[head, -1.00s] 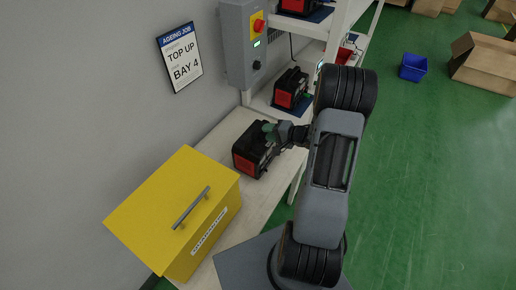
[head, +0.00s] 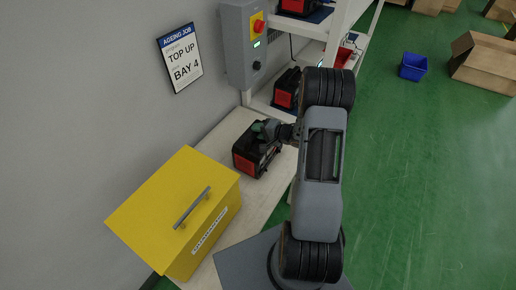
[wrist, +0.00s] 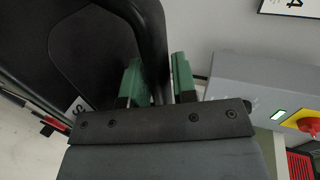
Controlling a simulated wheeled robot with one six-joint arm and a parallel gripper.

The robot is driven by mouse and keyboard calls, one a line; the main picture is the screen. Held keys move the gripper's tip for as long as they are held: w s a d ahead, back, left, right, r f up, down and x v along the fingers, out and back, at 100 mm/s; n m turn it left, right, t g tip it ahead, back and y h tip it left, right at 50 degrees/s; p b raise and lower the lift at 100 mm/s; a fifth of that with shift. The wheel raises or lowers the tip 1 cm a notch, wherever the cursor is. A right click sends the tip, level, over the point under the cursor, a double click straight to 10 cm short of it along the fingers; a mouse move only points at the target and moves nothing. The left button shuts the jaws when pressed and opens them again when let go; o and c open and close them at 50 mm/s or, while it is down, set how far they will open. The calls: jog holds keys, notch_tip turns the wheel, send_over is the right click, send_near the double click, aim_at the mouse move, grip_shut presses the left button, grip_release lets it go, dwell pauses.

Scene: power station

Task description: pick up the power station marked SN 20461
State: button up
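A black and red power station (head: 252,158) stands on the pale bench beside the yellow box. In the wrist view its dark top (wrist: 95,55) and curved handle fill the left side. A small white label (wrist: 80,106) on it is mostly hidden; its serial number cannot be read. My gripper (head: 266,131) is at the top of this station. In the wrist view the green fingertips of my gripper (wrist: 159,80) stand on either side of the handle, with a thin gap showing at the right finger. The gripper looks open around the handle.
A yellow box (head: 170,205) with a handle stands close in front. A grey control box (head: 240,45) is on the wall. Another red and black station (head: 287,90) sits on the shelf behind. A sign reads "TOP UP BAY 4" (head: 180,58).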

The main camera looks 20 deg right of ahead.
grip_shut()
dwell(0.9)
